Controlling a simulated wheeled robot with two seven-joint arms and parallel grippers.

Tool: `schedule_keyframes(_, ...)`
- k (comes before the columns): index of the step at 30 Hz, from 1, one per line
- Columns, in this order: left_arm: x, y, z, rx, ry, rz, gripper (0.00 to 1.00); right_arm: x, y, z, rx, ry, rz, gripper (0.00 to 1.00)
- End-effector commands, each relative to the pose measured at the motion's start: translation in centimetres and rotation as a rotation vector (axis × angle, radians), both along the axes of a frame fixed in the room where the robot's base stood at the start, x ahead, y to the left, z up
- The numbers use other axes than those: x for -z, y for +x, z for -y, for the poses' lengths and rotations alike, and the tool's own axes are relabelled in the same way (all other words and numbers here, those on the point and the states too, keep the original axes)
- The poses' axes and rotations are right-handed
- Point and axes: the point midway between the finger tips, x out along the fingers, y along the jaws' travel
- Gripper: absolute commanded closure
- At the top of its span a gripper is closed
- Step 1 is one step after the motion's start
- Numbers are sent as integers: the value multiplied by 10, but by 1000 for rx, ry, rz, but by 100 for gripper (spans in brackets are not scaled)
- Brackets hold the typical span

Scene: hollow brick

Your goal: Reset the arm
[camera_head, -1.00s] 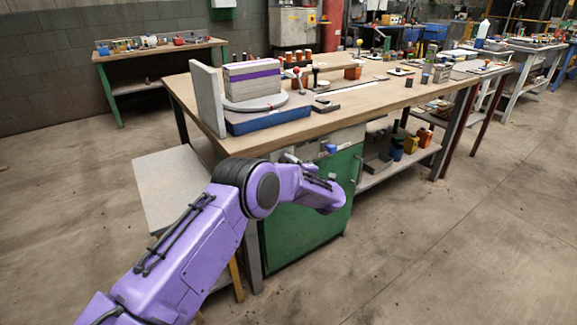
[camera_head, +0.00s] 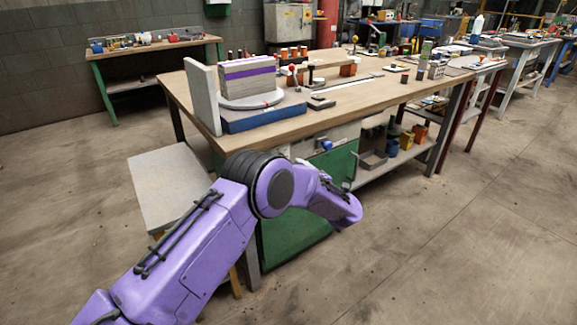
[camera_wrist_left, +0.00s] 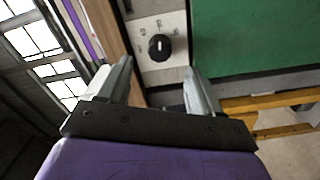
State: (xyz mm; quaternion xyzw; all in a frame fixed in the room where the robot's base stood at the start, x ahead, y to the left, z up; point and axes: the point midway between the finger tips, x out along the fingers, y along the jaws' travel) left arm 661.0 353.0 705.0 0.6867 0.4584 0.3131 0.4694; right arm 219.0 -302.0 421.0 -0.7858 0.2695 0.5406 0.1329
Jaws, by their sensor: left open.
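My left arm (camera_head: 200,240) is purple and reaches in from the lower left in the head view, bent at the elbow in front of the workbench. Its gripper is not clearly seen there. In the left wrist view my left gripper (camera_wrist_left: 160,80) is open, its two grey fingers apart and nothing between them. Behind the fingers is a white panel with a black knob (camera_wrist_left: 160,47), apart from them as far as I can see. My right gripper is not in view.
The workbench (camera_head: 350,105) carries a grey and purple block stack (camera_head: 248,82) on a round plate over a blue base. A grey low table (camera_head: 170,185) stands left of my arm. A green cabinet (camera_head: 290,225) is under the bench. The floor at right is clear.

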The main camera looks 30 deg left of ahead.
Motion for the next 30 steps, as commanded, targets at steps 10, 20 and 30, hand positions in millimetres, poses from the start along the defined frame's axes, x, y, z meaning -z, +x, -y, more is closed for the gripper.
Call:
schedule_keyframes(10, 1, -12, 28, -1, 1, -2, 35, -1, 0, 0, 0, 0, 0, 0)
schedule_keyframes(20, 1, -12, 28, -1, 1, -1, 35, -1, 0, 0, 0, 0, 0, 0)
schedule_keyframes(30, 115, -47, 59, 503, 132, -478, 35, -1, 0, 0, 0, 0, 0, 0)
